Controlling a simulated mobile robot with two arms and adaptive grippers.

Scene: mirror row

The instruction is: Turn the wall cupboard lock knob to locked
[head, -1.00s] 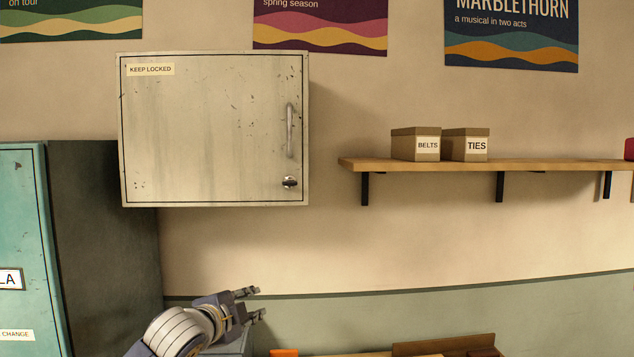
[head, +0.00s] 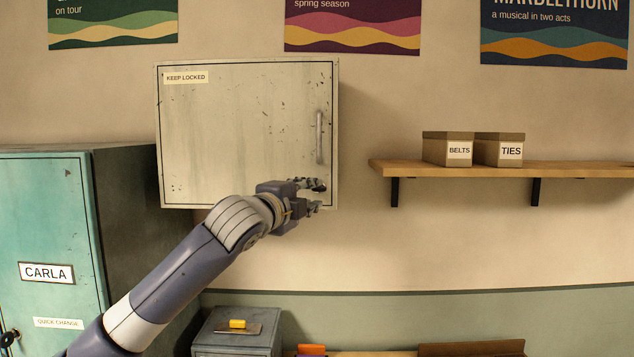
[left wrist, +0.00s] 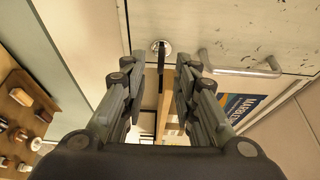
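The pale metal wall cupboard (head: 240,130) hangs on the wall, its door closed, with a "KEEP LOCKED" label (head: 186,77) at its upper left. Its bar handle (head: 319,138) is on the right side. My left gripper (head: 318,196) is at the door's lower right corner, and it hides the lock knob in the head view. In the left wrist view the knob (left wrist: 161,47) is a round silver plate with a dark lever, just beyond and between the open fingers (left wrist: 162,66). I cannot tell whether they touch it. My right gripper is not in view.
A teal locker (head: 48,220) labelled CARLA stands at the left. A wooden shelf (head: 560,170) with boxes marked BELTS (head: 448,150) and TIES (head: 499,150) is at the right. A grey cabinet (head: 238,335) stands below. The wall between cupboard and shelf is clear.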

